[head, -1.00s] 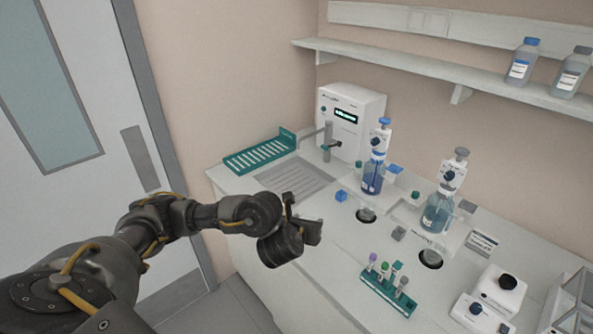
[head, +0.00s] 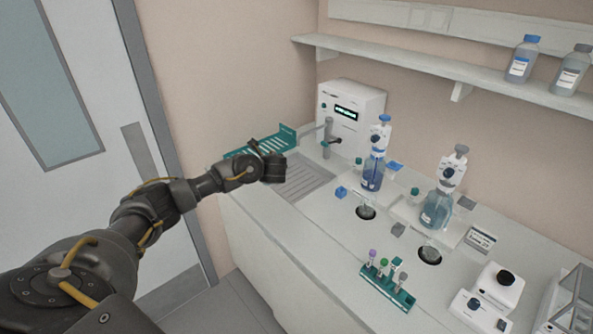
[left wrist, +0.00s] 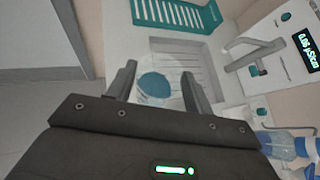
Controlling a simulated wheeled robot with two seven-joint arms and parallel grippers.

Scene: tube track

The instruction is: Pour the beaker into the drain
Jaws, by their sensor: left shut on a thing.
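My left gripper (head: 277,163) is shut on a clear beaker (left wrist: 153,86) with a blue-green round area inside it, seen from above in the left wrist view. Its two fingers (left wrist: 159,88) stand on either side of the beaker. The beaker is hidden behind the gripper in the head view, and I cannot tell its exact tilt. The drain (head: 305,184), a grey grooved panel in the counter, lies just beyond and right of the gripper. It also shows in the left wrist view (left wrist: 205,65), behind the beaker. My right gripper is not in view.
A teal rack (head: 243,152) lies left of the drain. A white meter (head: 350,105) with a tap (head: 328,135) stands behind it. Dispenser bottles (head: 373,172) (head: 437,207), glass vessels in black rings (head: 366,212) and a tube rack (head: 388,287) stand to the right.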

